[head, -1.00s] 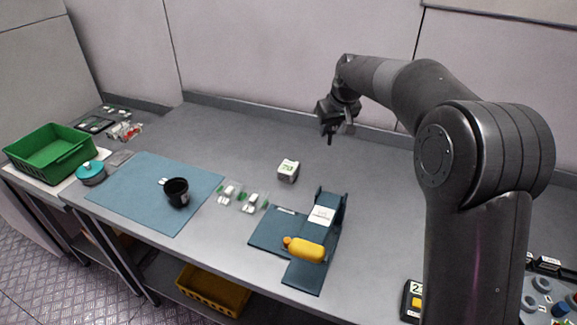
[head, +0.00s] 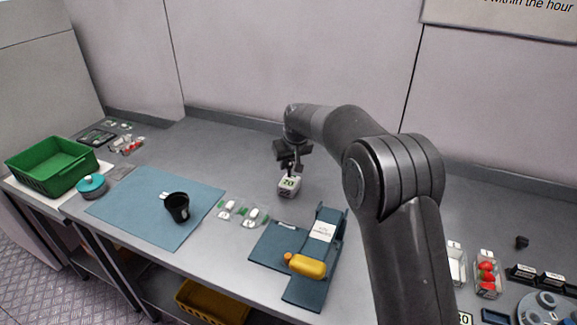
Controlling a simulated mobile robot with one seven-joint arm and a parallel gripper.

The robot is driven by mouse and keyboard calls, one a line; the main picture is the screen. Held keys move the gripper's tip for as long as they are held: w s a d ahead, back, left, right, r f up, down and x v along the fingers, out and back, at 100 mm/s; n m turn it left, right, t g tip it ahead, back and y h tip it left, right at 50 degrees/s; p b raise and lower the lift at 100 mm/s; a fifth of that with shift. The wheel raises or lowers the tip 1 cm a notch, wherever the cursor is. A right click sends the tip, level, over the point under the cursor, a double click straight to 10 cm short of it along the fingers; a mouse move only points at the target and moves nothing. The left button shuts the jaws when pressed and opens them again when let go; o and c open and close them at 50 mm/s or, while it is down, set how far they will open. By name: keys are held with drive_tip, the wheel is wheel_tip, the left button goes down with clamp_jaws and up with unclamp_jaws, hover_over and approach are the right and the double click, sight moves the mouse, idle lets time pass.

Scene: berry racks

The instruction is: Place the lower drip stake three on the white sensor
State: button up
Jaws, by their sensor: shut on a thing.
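My gripper (head: 289,163) is shut on a small dark thing, which looks like the drip stake; the fingers and the dark colours hide most of it. The gripper points down right above a small white box with a dark number and a green mark on its face (head: 289,186), which looks like the white sensor. The box stands on the grey bench behind the blue stand. The held piece overlaps the box's top in the head view. I cannot tell whether they touch.
A blue stand (head: 268,246) with a yellow-orange bottle (head: 307,266) is in front. Small clear packs (head: 254,215), a black cup (head: 177,207) on a blue mat (head: 145,230) and a green crate (head: 50,168) are to the left. Red berry punnets (head: 487,275) are at right. The bench behind is clear.

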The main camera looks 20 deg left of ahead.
drive_tip(key=shift+f, duration=0.75)
drive_tip(key=shift+f, duration=0.1)
drive_tip(key=o, duration=1)
drive_tip(key=shift+c, duration=0.2)
